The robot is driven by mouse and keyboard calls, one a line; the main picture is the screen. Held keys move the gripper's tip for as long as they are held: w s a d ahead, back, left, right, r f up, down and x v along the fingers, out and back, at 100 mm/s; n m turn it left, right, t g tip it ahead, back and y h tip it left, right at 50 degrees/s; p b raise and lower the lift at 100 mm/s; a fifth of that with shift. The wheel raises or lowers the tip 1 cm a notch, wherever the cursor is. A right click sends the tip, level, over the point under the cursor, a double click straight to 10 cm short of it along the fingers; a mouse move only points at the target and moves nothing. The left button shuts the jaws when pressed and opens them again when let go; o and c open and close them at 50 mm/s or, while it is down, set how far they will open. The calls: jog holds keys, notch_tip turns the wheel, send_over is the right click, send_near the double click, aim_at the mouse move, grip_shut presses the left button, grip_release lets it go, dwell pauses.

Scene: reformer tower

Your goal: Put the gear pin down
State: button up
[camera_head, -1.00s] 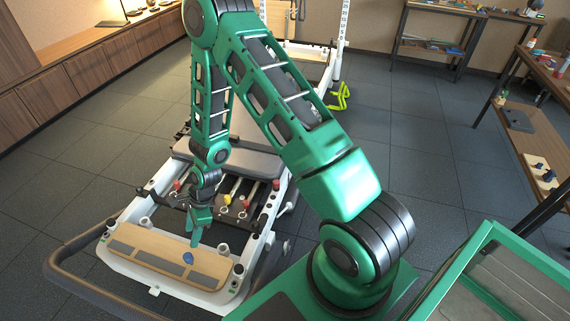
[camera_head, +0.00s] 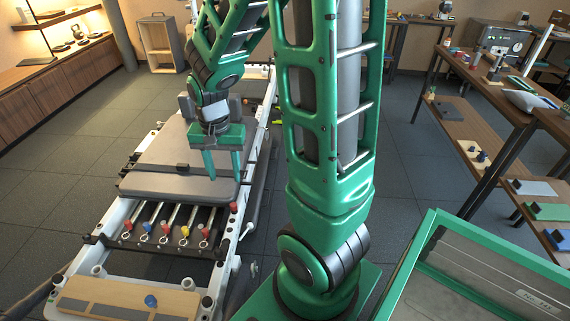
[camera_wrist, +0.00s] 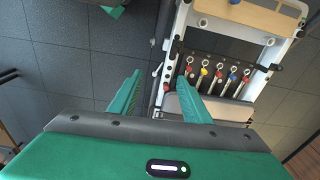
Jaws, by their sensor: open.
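A small blue knob-like piece (camera_head: 151,301), which may be the gear pin, rests on the wooden board (camera_head: 105,295) at the near end of the reformer. It shows at the top edge of the wrist view (camera_wrist: 234,2). My gripper (camera_head: 224,178) is open and empty, fingers pointing down, above the right side of the grey padded carriage (camera_head: 170,160), well beyond the blue piece. In the wrist view my gripper (camera_wrist: 158,80) has its fingers spread with nothing between them. The white side rail passes beyond them.
Springs with coloured knobs (camera_head: 165,228) lie between carriage and board. Wooden tables (camera_head: 480,110) with small items stand at the right. A green-framed tray (camera_head: 480,285) is at the near right. A low cabinet (camera_head: 60,75) lines the left wall. Dark tiled floor is clear at the left.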

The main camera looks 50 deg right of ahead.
jog(key=s+d+r+n, duration=0.2)
jog(key=s+r, duration=0.3)
jog(key=s, duration=0.4)
jog(key=s+d+r+n, duration=0.2)
jog(key=s+r, duration=0.2)
jog(key=s, duration=0.5)
jog(key=shift+s+d+r+y, duration=0.15)
jog(key=shift+s+r+y, duration=0.15)
jog(key=shift+s+r, duration=0.1)
